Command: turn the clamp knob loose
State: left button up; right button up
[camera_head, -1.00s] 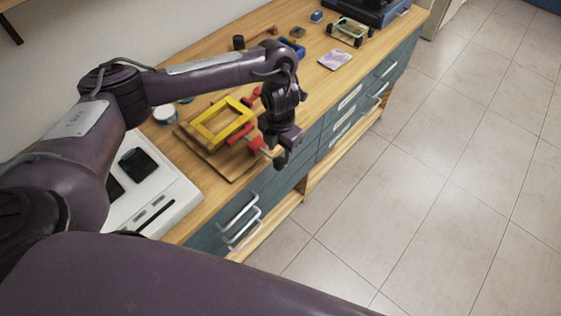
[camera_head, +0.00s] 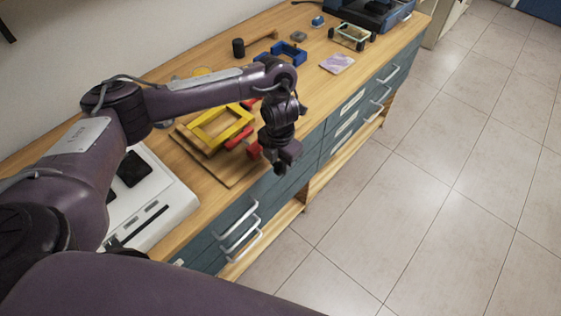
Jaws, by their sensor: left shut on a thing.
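The red clamp (camera_head: 238,139) sits at the front edge of the yellow frame (camera_head: 222,128), which lies on a wooden board on the bench. Its red knob (camera_head: 254,150) sticks out towards the bench's front edge. My left gripper (camera_head: 281,166) is at the outer end of the knob, just past the bench edge, and is shut on it. The gripper body hides the fingertips' contact and part of the knob. My right gripper is out of the picture.
A white device (camera_head: 160,188) with dark pads stands to the left on the wooden bench. Blue parts (camera_head: 289,50), a black cylinder (camera_head: 238,47) and a purple card (camera_head: 337,63) lie farther back. Drawer handles (camera_head: 238,224) jut from the front. The tiled floor (camera_head: 420,190) is clear.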

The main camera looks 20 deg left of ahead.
pick_arm(q)
jog(key=shift+s+d+f, duration=0.1)
jog(key=shift+s+d, duration=0.05)
jog(key=shift+d, duration=0.05)
jog(key=shift+s+f+t+h+b, duration=0.2)
jog(key=shift+t+h+b, duration=0.1)
jog(key=shift+t+b, duration=0.4)
jog(key=t+b, duration=0.1)
jog(key=b, duration=0.2)
jog(key=t+h+b, duration=0.1)
jog(key=t+b, duration=0.1)
jog(key=b, duration=0.2)
jog(key=s+t+b, duration=0.1)
jog(key=b, duration=0.2)
jog(key=shift+a+f+h, duration=0.15)
jog(key=shift+f+h, duration=0.2)
jog(key=shift+h, duration=0.05)
jog(key=shift+r+t+b, duration=0.2)
jog(key=shift+t+b, duration=0.3)
jog(key=shift+b, duration=0.45)
jog(key=shift+s, duration=0.1)
jog(key=shift+r, duration=0.1)
jog(key=o, duration=0.8)
jog(key=shift+d+r, duration=0.1)
jog(key=shift+d, duration=0.1)
